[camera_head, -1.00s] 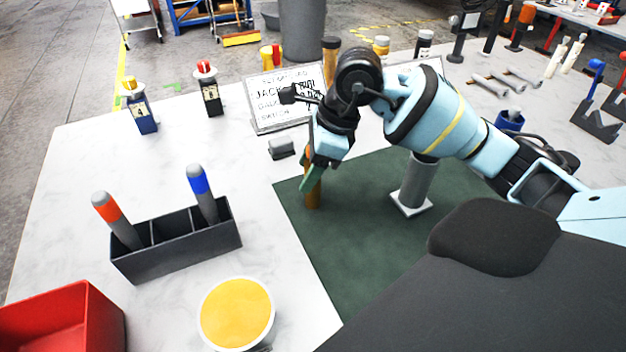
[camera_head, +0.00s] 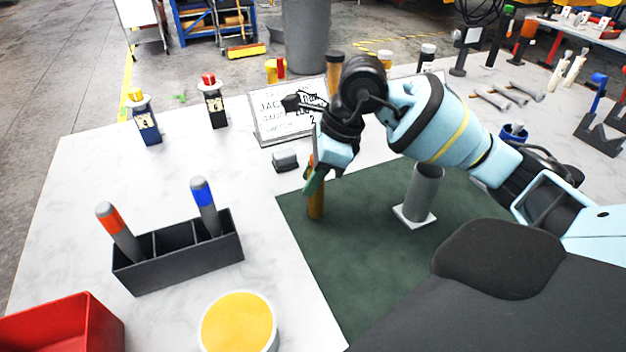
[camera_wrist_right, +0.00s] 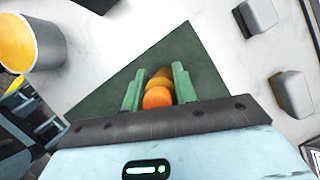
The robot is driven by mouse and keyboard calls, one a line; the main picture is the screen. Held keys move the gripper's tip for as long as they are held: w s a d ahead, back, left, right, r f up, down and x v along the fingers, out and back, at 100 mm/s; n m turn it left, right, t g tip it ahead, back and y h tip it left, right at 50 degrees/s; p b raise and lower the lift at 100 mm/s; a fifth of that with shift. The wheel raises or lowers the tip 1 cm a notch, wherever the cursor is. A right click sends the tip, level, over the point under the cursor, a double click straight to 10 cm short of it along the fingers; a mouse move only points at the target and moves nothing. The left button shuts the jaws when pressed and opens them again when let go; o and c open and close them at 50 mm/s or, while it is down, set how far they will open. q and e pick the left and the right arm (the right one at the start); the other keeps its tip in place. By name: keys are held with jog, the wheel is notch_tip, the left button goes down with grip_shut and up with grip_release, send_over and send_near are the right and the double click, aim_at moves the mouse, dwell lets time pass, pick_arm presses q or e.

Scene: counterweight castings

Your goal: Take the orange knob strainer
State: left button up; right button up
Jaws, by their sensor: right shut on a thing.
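The orange knob strainer (camera_head: 316,204) is a slim upright piece with a brownish-gold body over the left part of the green mat (camera_head: 350,262). The right wrist view shows its round orange knob (camera_wrist_right: 157,98) and gold body between the green fingers. My right gripper (camera_head: 315,180) is shut on it, coming down from above; it also shows in the right wrist view (camera_wrist_right: 157,82). The fingers hide its upper part in the head view. I cannot tell whether its foot touches the mat. My left gripper is out of view.
A grey cylinder on a white base (camera_head: 424,190) stands right of the gripper. A black divided holder (camera_head: 185,262) with orange-topped and blue-topped sticks, a yellow-filled tub (camera_head: 238,325) and a red bin (camera_head: 60,330) are left. A grey block (camera_head: 285,160) and sign (camera_head: 280,122) stand behind.

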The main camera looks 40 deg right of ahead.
jog(key=shift+s+r, duration=0.25)
jog(key=shift+r, duration=0.35)
jog(key=shift+s+r, duration=0.2)
jog(key=shift+r, duration=0.4)
jog(key=s+r+b, duration=0.1)
jog(key=s+b, duration=0.7)
jog(key=s, duration=0.7)
jog(key=shift+d+r, duration=0.25)
